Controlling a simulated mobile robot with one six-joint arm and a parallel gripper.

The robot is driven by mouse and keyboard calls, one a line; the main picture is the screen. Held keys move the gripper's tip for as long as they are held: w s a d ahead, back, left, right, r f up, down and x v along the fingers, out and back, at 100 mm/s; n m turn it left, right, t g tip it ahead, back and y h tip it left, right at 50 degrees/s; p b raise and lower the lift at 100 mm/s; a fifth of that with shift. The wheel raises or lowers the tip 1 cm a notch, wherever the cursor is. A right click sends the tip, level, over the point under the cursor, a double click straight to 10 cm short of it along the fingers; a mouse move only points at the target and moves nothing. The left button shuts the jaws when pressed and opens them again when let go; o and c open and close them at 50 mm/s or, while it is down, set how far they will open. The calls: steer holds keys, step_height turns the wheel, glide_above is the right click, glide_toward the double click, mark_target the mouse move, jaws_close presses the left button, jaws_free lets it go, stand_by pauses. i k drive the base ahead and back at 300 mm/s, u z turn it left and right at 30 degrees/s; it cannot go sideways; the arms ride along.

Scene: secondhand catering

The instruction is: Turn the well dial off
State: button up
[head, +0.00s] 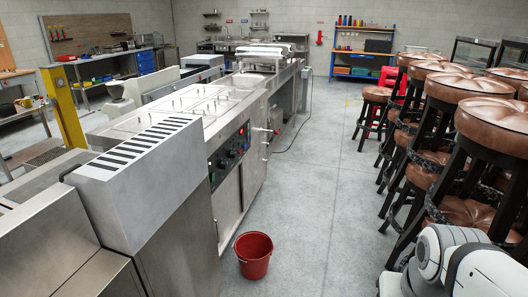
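A dark control panel (229,153) is on the aisle-facing side of the long steel counter unit, left of the picture's middle. It carries several small round dials and a glowing red light. The dials are too small to read, and I cannot tell which one is the well dial or how it is set. Steel wells with lids (190,103) are set in the counter top above the panel. White links of my arm show at the bottom right, well apart from the panel. My gripper is not in view.
A red bucket (253,255) stands on the floor in front of the counter, below and right of the panel. Stacked brown-topped stools (490,85) line the right side. The grey floor aisle (325,165) between them is clear. A steel cabinet with a slotted top (140,155) stands nearer, left of the panel.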

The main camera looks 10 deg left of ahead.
mark_target(223, 164)
steer(key=u, duration=0.25)
steer(key=i, duration=1.55)
steer(key=u, duration=0.25)
steer(key=i, duration=0.95)
steer(key=u, duration=0.15)
